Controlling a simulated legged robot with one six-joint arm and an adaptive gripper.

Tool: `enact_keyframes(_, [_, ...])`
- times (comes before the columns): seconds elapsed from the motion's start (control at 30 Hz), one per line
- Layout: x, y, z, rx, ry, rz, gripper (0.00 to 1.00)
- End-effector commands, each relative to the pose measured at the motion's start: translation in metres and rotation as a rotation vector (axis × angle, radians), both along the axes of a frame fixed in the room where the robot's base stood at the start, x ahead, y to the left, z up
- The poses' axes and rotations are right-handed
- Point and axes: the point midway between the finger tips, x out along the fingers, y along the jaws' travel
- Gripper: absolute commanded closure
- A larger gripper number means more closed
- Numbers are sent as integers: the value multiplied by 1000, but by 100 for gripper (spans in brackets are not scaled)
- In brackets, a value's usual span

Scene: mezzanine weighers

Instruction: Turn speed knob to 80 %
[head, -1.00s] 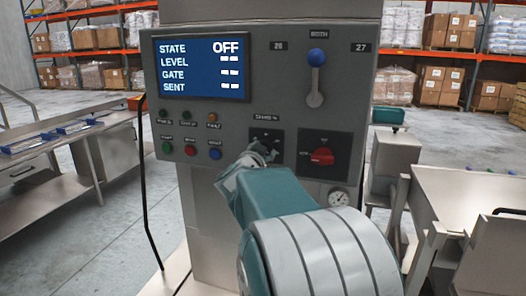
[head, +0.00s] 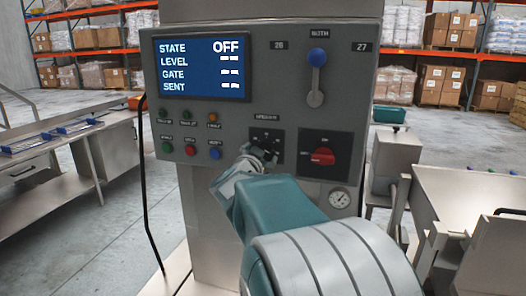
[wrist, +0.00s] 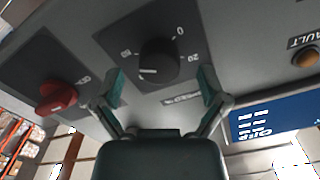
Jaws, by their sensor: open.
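The speed knob (wrist: 158,62) is a dark round knob with a white pointer line, on a black plate (wrist: 122,30) with a printed scale. In the wrist view the marks 0 and 20 are legible at its right, and the pointer points to the lower left. My gripper (wrist: 162,88) is open, its two teal fingers apart on either side of the knob's lower part, not visibly touching it. In the head view my gripper (head: 260,157) is just in front of the lower part of the speed plate (head: 268,136) and hides the knob there.
A red rotary switch (head: 322,156) is close on the right of the speed plate. Coloured buttons (head: 190,151) are on the left, below a screen (head: 201,67) reading STATE OFF. A gauge (head: 340,198) is below.

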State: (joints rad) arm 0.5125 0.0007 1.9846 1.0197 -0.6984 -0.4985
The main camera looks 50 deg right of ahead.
Motion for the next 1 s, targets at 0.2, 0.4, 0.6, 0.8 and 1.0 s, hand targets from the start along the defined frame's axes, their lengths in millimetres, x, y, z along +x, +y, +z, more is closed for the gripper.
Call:
enact_keyframes(0.2, [-21,43,0,-1,-2,5,7])
enact_keyframes(0.4, [-37,74,0,-1,0,4,7])
enact_keyframes(0.6, [-43,86,-1,0,1,2,7])
enact_keyframes(0.8, [-44,86,-1,0,1,0,7])
enact_keyframes(1.0, [-44,85,-1,0,1,0,7])
